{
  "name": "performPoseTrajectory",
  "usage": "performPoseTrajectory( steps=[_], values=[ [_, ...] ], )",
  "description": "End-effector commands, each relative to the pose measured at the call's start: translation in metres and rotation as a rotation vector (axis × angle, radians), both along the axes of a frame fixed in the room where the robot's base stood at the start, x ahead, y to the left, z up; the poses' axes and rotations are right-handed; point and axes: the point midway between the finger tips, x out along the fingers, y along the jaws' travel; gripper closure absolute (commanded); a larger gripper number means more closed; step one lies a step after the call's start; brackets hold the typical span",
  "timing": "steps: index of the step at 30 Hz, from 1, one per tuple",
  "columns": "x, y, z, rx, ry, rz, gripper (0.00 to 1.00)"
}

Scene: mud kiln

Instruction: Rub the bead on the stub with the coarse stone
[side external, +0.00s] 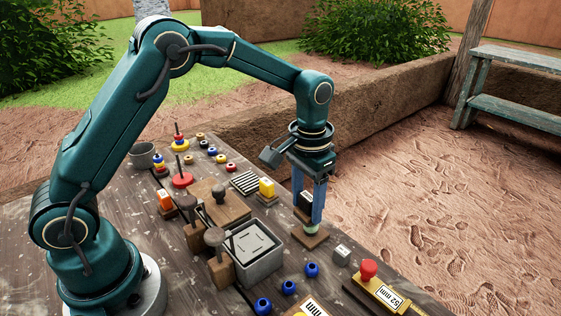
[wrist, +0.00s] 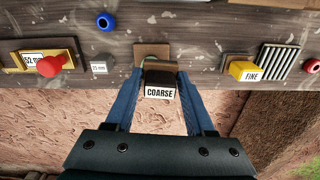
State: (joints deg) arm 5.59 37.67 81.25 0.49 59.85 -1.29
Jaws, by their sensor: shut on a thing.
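My gripper (side external: 309,204) points down and is shut on the coarse stone, a dark block (side external: 304,202) with a white label. In the wrist view the stone (wrist: 160,77) reads COARSE and sits between the blue fingers (wrist: 161,90). Directly below the stone in the side view is a pale green bead (side external: 312,228), above a square brown wooden base (side external: 309,237). The stone is at or just above the bead; I cannot tell if they touch. The stub is hidden. In the wrist view the stone hides most of the bead, and the base (wrist: 152,49) shows behind.
The yellow FINE stone (side external: 267,187) and a ridged block (side external: 244,183) stand left of the base. A small grey cube (side external: 342,253), blue beads (side external: 312,269) and a red-knobbed 52 mm gauge (side external: 385,293) lie nearer the camera. A grey trough (side external: 262,272) stands left.

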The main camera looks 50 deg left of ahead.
Motion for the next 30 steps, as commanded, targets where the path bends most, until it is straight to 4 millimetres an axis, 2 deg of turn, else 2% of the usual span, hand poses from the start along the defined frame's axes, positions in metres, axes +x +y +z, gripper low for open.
performPoseTrajectory(
  steps=[1, 13, 26, 30],
  values=[
    [0.0, -0.001, -0.005, 0.0, 0.002, -0.001, 0.9],
    [0.0, -0.026, -0.005, 0.0, 0.0, -0.002, 0.9],
    [0.0, 0.0, -0.004, 0.0, -0.001, 0.002, 0.9],
    [0.001, -0.008, -0.004, 0.0, -0.001, -0.002, 0.9]
  ],
)
